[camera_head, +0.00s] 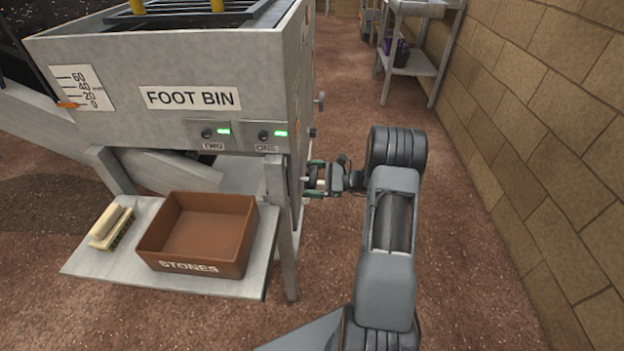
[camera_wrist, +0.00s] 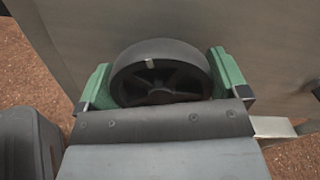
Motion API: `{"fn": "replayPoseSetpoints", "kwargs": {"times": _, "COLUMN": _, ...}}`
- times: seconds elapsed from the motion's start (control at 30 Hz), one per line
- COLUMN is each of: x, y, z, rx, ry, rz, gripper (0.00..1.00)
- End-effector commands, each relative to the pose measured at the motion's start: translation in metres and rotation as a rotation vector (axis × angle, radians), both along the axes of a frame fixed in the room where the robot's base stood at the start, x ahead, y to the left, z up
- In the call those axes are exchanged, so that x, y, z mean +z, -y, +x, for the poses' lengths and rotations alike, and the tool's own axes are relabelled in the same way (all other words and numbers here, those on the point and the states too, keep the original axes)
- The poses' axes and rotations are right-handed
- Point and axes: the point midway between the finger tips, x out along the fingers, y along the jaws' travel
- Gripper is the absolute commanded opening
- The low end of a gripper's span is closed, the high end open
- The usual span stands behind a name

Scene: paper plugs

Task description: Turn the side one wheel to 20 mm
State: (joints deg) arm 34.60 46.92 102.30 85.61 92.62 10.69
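The side one wheel (camera_wrist: 162,75) is a black spoked wheel with a pale mark on its rim, upper left of its hub, in the wrist view. My gripper (camera_wrist: 165,85) has its green fingers on either side of the wheel, with no clear gap at either rim. In the head view my gripper (camera_head: 318,180) is low against the bin's right side, and the wheel is hidden there. The gauge (camera_head: 83,88) on the bin front reads 0 to 60 mm; its orange pointer (camera_head: 68,104) is at about 0.
The FOOT BIN (camera_head: 190,60) has TWO and ONE panels (camera_head: 265,135) with green lights. Small knobs (camera_head: 320,100) stick out of its right side. A brown STONES tray (camera_head: 190,255) and a brush (camera_head: 110,228) are on the shelf (camera_head: 90,262). A brick wall (camera_head: 560,120) stands right.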

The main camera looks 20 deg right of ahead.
Motion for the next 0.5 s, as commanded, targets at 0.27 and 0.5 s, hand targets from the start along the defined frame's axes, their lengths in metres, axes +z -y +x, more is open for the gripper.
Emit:
{"fn": "replayPoseSetpoints", "kwargs": {"times": 0.27, "x": 0.0007, "y": 0.0001, "z": -0.0001, "rx": 0.0, "ry": -0.008, "rz": 0.004, "gripper": 0.69}}
{"fn": "replayPoseSetpoints", "kwargs": {"times": 0.5, "x": 0.0042, "y": 0.0004, "z": 0.0002, "rx": 0.001, "ry": -0.09, "rz": 0.05, "gripper": 0.69}}
